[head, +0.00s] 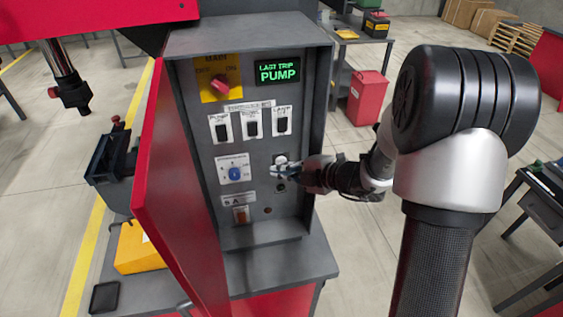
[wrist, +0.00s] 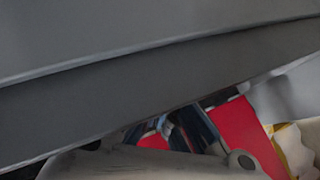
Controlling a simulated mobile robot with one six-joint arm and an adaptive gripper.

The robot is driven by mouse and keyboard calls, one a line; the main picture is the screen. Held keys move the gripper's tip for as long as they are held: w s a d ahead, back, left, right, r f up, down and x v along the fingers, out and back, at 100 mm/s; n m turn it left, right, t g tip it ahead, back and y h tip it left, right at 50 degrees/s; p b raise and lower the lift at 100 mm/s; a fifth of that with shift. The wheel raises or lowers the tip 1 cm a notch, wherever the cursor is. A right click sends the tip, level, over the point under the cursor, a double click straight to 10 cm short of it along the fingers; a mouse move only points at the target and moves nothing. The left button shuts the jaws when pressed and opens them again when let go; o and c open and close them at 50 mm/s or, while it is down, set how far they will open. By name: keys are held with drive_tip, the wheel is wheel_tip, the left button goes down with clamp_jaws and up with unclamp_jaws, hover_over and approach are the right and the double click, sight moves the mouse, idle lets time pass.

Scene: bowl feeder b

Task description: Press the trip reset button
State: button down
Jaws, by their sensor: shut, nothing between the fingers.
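A grey control box (head: 258,205) stands open with its panel facing me in the head view. My gripper (head: 275,171) comes in from the right, its fingers shut and empty at the panel's right half. A pale round fitting (head: 281,159) shows just above the fingertips and a dark round one (head: 281,188) just below. I cannot read which is the trip reset button, and the fingers partly cover this spot. I cannot tell whether they touch the panel. In the wrist view a grey surface (wrist: 150,90) fills most of the picture, very close.
A green display (head: 278,72) reads "LAST TRIP PUMP". The open red door (head: 172,190) stands along the left.

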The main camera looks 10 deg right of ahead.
drive_tip(key=shift+w+r+p, duration=0.2)
drive_tip(key=shift+w+p, duration=0.15)
drive_tip(key=shift+w, duration=0.2)
idle(0.9)
drive_tip(key=shift+s+d, duration=0.1)
drive_tip(key=shift+s, duration=0.05)
drive_tip(key=shift+s+d+f, duration=0.1)
drive_tip(key=shift+s+f, duration=0.1)
drive_tip(key=shift+s, duration=0.35)
drive_tip(key=shift+s+p, duration=0.55)
drive_tip(key=shift+s, duration=2.05)
